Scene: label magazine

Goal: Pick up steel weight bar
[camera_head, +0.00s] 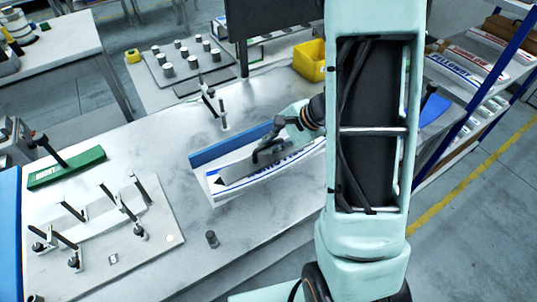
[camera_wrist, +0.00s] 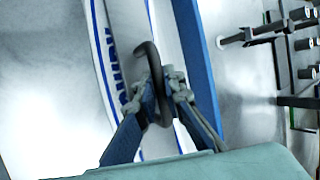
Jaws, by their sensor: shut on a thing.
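The steel weight bar (camera_head: 238,169) is a long flat grey bar with a dark arched handle. It lies along a white magazine with blue lettering (camera_head: 218,197) in the middle of the bench; I cannot tell whether it touches the magazine or is slightly raised. My gripper (camera_head: 268,153) is shut on the handle. In the wrist view the dark curved handle (camera_wrist: 141,54) runs between the fingertips of my gripper (camera_wrist: 157,92), with the grey bar (camera_wrist: 128,22) beneath. My arm hides the bar's right part in the head view.
A blue rail (camera_head: 235,145) runs along the magazine's far side. An upright clamp (camera_head: 223,118) stands behind it. A fixture plate with several clamps (camera_head: 105,240), a green block (camera_head: 66,167) and a small dark cylinder (camera_head: 212,239) are left and in front. A yellow bin (camera_head: 309,60) stands behind.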

